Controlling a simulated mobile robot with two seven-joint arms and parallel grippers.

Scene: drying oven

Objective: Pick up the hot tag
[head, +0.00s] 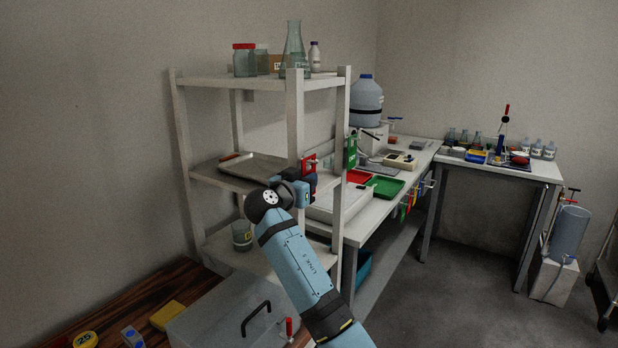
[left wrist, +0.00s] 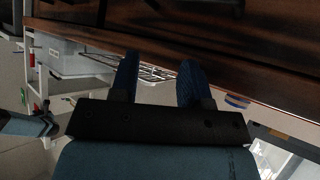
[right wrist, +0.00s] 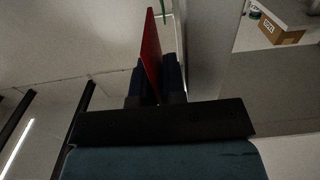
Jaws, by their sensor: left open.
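The red tag, which I take as the hot tag, (head: 309,165) is at the front post of the white shelf, at mid height. My right gripper (head: 308,183) is right at its lower part. In the right wrist view the red tag (right wrist: 151,50) stands edge-on between the two dark fingers (right wrist: 155,78), which look closed on it. I cannot tell whether it still hangs on its peg. My left gripper (left wrist: 157,80) is open and empty, below the edge of a dark wooden surface. The left gripper does not show in the head view.
A green tag (head: 350,152) hangs just right of the red one. The white shelf (head: 295,120) holds glassware on top and a metal tray (head: 240,166). A grey lidded box (head: 225,310) sits on the wooden table below. A bench (head: 375,212) with trays stands behind.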

